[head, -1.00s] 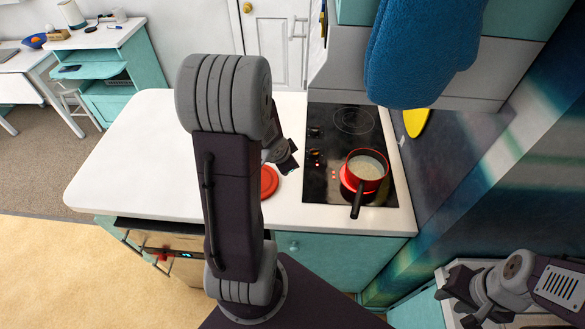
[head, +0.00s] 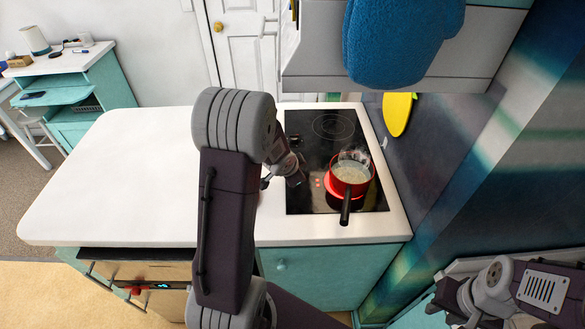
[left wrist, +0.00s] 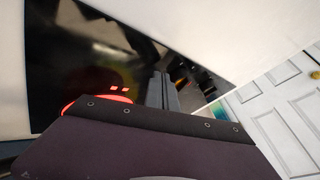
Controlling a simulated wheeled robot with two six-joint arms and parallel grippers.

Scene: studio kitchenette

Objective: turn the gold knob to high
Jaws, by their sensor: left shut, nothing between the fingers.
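My left gripper (head: 296,178) is at the left edge of the black cooktop (head: 308,143), where its controls are, and its arm hides much of that edge. In the left wrist view its grey fingers (left wrist: 166,92) are shut with nothing between them. A small orange-gold patch (left wrist: 181,73) and dark shapes show just beyond the fingers. I cannot tell whether this patch is the gold knob, or how the knob is turned. No gold knob shows clearly on the cooktop in the head view. My right gripper (head: 468,312) is at the lower right, away from the cooktop; its jaws are unclear.
A red pot (head: 351,176) with pale contents steams on a glowing red burner, its dark handle (head: 345,210) toward me. A blue mitt (head: 395,45) hangs above the cooktop. The white counter (head: 130,175) is clear at left. A brass doorknob (head: 218,27) is on the far door.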

